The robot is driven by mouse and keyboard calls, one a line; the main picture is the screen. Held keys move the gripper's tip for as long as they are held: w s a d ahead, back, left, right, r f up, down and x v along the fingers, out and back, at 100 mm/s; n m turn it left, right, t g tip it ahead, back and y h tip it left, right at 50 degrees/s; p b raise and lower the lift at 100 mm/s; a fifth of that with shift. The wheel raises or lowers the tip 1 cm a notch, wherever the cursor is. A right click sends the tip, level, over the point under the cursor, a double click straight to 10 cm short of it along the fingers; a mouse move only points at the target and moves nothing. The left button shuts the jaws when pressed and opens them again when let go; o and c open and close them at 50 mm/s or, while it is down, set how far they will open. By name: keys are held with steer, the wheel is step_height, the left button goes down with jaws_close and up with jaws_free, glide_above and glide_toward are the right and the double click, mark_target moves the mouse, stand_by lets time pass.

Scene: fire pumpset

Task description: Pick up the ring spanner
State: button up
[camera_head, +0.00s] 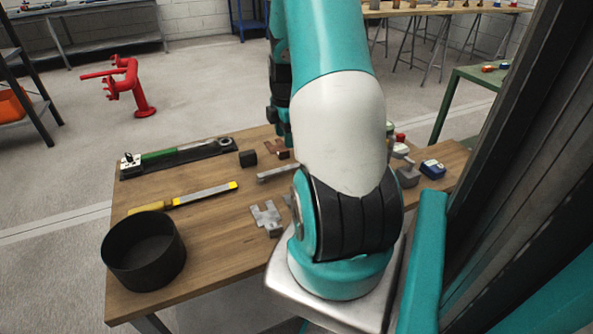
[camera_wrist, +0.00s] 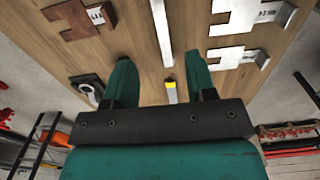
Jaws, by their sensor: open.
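I cannot tell for sure which thing is the ring spanner. A long dark tool or holder (camera_head: 190,154) with a green strip and a round ring-like end lies at the far left of the table in the head view. That round end (camera_wrist: 88,88) shows at the left in the wrist view.
A yellow-handled flat tool (camera_head: 190,198) and a black round bowl (camera_head: 145,275) are on the table's left. A notched silver plate (camera_head: 266,218), a brown piece (camera_head: 276,148) and a black block (camera_head: 248,158) lie mid-table. A blue item (camera_head: 432,169) stands at right.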

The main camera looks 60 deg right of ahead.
step_height(320, 180, down, 11)
steer(key=shift+r+b, duration=0.1)
steer(key=shift+b, duration=0.6)
jaws_close()
